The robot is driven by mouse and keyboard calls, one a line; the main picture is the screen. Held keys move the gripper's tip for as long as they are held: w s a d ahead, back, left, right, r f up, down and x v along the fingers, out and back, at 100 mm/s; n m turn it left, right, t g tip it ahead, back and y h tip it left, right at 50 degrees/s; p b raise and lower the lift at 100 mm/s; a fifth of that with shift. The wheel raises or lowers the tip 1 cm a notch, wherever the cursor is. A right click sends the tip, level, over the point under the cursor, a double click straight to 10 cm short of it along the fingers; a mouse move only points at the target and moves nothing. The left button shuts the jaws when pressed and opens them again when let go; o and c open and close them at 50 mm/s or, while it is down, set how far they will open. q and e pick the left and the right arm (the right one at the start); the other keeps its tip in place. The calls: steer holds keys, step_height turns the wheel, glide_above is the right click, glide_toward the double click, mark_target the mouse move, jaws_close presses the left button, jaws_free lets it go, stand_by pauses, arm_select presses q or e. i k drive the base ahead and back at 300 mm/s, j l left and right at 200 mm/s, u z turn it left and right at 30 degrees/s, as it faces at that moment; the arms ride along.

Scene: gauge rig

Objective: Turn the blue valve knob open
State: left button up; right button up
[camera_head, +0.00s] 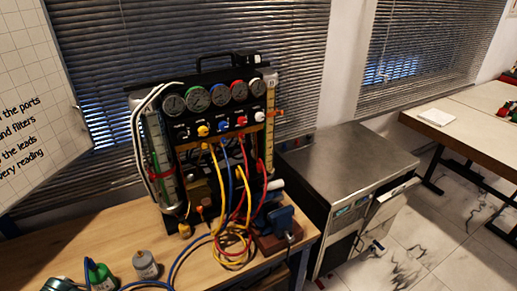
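The gauge rig (160,100) is a black panel unit standing on the wooden bench. A row of round gauges runs along its top. Below them is a row of small coloured knobs or ports. The blue one (223,126) sits near the middle, between a yellow one (203,131) and a red one (241,121). A blue hose (228,165) hangs below it. The blue knob is too small to tell how it is turned. Neither of my grippers shows in this view.
Yellow, red and blue hoses (232,244) lie coiled on the bench (130,235) before the rig. A blue vise (280,218) stands at right. A steel cabinet (345,165) stands beyond.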

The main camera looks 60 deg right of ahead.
mark_target(223, 125)
steer(key=z, duration=1.65)
